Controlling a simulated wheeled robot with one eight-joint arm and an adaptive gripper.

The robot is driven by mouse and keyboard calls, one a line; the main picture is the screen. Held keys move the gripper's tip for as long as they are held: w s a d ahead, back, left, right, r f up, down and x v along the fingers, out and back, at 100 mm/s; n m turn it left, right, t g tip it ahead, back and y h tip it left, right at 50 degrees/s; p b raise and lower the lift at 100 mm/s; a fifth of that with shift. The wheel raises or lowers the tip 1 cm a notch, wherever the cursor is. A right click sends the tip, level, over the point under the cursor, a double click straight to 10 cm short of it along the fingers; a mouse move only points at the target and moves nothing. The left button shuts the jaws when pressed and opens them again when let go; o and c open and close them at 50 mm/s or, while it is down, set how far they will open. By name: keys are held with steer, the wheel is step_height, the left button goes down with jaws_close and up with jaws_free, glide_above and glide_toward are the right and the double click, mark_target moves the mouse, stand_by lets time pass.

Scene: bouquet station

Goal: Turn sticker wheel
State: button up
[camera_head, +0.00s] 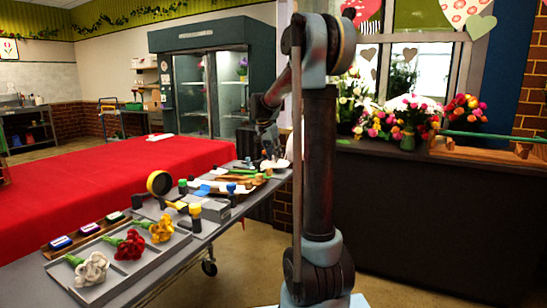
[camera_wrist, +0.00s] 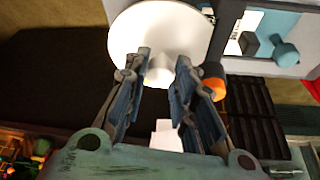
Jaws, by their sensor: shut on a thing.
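The sticker wheel (camera_wrist: 150,25) is a large white disc at the top of the wrist view, with a pale knob (camera_wrist: 159,76) at its lower middle. My gripper (camera_wrist: 161,66) has its two fingers on either side of this knob, shut on it. In the head view my gripper (camera_head: 268,150) is at the far end of the grey table, partly behind my own arm. A small white shape there may be the wheel, but it is too small to tell. No stickers can be made out on the disc.
The grey table (camera_head: 225,222) holds trays with white, red and yellow flowers, ink pads and a round yellow-rimmed thing (camera_head: 159,183). A red-covered table (camera_head: 90,175) stands at left. An orange round thing (camera_wrist: 215,88) lies close to the right finger in the wrist view.

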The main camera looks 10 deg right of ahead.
mark_target(269, 164)
steer(key=shift+w+a, duration=0.15)
steer(key=o, duration=1)
steer(key=shift+o, duration=0.2)
steer(key=shift+r, duration=0.1)
steer(key=v, duration=0.7)
steer(key=shift+r, duration=0.3)
steer(key=shift+a, duration=0.1)
